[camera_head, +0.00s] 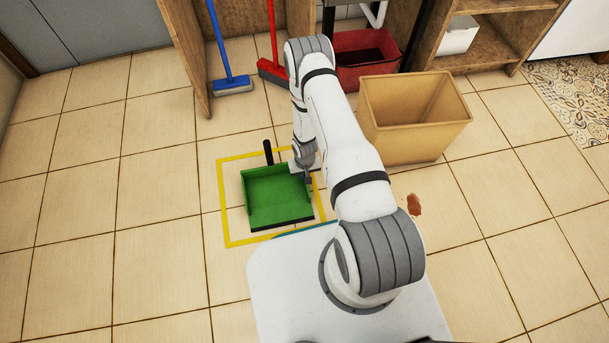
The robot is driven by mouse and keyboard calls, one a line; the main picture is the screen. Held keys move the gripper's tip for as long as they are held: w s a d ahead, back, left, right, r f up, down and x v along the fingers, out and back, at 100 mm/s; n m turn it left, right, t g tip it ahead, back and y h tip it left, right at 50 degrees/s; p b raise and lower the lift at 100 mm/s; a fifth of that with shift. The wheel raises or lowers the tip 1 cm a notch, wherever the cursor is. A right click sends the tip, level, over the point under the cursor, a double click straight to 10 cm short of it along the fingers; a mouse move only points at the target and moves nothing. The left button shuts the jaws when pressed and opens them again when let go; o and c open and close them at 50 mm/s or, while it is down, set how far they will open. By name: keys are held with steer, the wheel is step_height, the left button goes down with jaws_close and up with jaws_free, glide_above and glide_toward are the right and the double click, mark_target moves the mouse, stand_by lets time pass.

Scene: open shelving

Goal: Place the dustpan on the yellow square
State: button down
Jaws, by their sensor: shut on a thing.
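A green dustpan (275,196) with a short black handle is inside the outline of the yellow square (225,207) on the tiled floor. Its black front lip points toward my base. I cannot tell whether it rests on the floor or is held slightly above it. My gripper (306,178) is at the dustpan's right edge, shut on it. My wrist and arm hide part of the gripper and the right side of the square.
A tan bin (413,145) stands right of my arm, with a red-brown stain (414,204) in front of it. A blue broom (231,86) and a red broom (272,69) stand behind, near a red bucket (365,76) and wooden shelving (490,65). The floor at left is clear.

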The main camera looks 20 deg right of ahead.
steer(key=c, duration=1.6)
jaws_free()
steer(key=shift+o, duration=0.2)
step_height(320, 180, up, 45)
steer(key=w+d+h+p, duration=0.1)
steer(key=w+d+p, duration=0.15)
steer(key=p, duration=0.75)
steer(key=s+a+r+t, duration=0.1)
steer(key=s+r, duration=0.4)
steer(key=r, duration=0.3)
steer(key=s+a+r, duration=0.1)
steer(key=s+r, duration=0.4)
steer(key=r, duration=0.3)
steer(key=s+r+y, duration=0.1)
steer(key=s+r, duration=0.6)
steer(key=s, duration=0.4)
steer(key=shift+s+a, duration=0.3)
steer(key=shift+a, duration=0.1)
steer(key=shift+r, duration=0.15)
